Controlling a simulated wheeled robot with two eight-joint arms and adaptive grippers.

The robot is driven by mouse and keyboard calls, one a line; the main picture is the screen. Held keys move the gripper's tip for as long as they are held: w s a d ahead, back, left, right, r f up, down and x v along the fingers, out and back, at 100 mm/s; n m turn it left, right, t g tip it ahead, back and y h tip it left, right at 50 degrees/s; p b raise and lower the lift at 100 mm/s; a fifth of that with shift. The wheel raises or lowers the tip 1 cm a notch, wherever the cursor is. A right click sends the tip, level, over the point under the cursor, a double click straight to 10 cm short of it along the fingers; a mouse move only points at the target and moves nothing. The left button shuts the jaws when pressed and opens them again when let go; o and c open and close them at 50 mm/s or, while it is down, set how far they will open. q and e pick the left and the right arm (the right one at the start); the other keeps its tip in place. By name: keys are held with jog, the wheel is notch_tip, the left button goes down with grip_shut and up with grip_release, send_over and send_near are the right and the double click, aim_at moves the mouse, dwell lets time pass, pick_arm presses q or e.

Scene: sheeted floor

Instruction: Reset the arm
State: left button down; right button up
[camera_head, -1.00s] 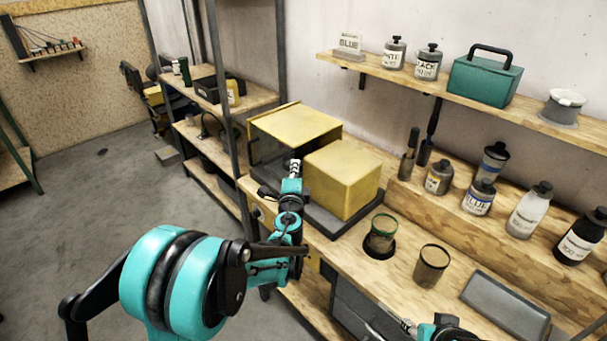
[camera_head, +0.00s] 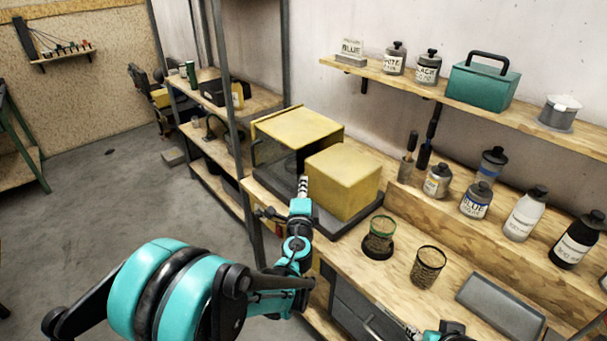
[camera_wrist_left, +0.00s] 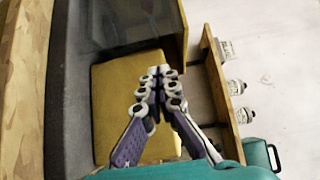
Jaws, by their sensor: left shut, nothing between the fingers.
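My left gripper (camera_head: 303,186) is at the end of the teal left arm, in front of the yellow box machine on the bench. In the left wrist view its fingers (camera_wrist_left: 160,75) are together with nothing between them. Behind them in that view is a yellow surface (camera_wrist_left: 115,85) of the machine. In the head view the machine has a yellow hood (camera_head: 298,125) and a yellow block (camera_head: 343,180) on a dark base. A small part of my right arm shows at the bottom edge; its fingertips cannot be made out clearly.
A grey tray (camera_head: 502,306) lies farther right. Bottles (camera_head: 524,213) line a step behind. A wall shelf (camera_head: 440,88) holds a teal toolbox (camera_head: 482,83). Open floor lies left.

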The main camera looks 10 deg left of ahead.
pick_arm(q)
jog(key=s+a+n+g+y, duration=0.1)
jog(key=s+a+n+g, duration=0.3)
jog(key=s, duration=0.4)
jog(key=s+a+n+g+y, duration=0.1)
jog(key=s+a+n+y, duration=0.1)
jog(key=s+a+n, duration=0.35)
jog(key=s+d+f+n+g+h, duration=0.2)
jog(key=s+d+f+n+h, duration=0.1)
jog(key=s, duration=0.6)
jog(key=s+d+f+n+g+h, duration=0.2)
jog(key=s+d+f+n+g, duration=0.1)
jog(key=s, duration=0.7)
jog(key=shift+s+d+f+n+g+h+p, duration=0.2)
jog(key=shift+d+f+n+g+h+p, duration=0.15)
jog(key=shift+d, duration=0.3)
